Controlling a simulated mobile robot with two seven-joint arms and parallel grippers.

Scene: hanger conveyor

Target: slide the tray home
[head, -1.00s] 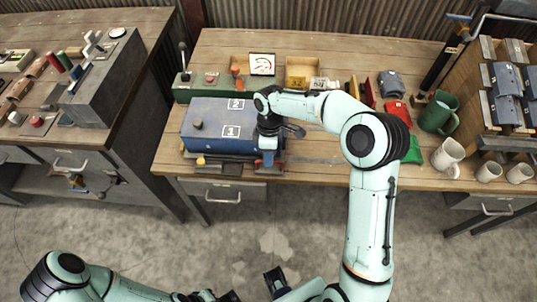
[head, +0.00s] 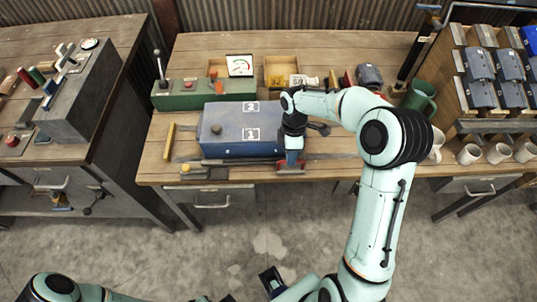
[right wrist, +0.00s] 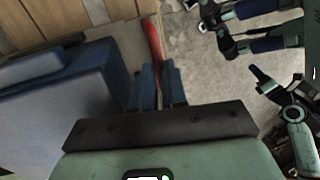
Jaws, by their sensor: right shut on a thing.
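The tray appears as a blue box (head: 228,142) with a round knob and white number labels on top. It rests on dark rails (head: 335,156) along the table's front. My right gripper (head: 290,166) is at the front right corner of the box, shut on a red handle. In the right wrist view the red handle (right wrist: 155,45) stands between the blue fingers (right wrist: 158,90), with the blue box (right wrist: 60,110) to their left. My left arm (head: 60,288) lies low along the bottom edge; its gripper is partly cut off, so its opening is unclear.
A yellow wooden strip (head: 169,140) lies left of the box. A green console (head: 185,95) with a lever and a gauge stands behind. Wooden bins (head: 280,72), a green jug (head: 420,97), white mugs (head: 468,154) and a rack of blue-grey blocks (head: 480,95) are further right.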

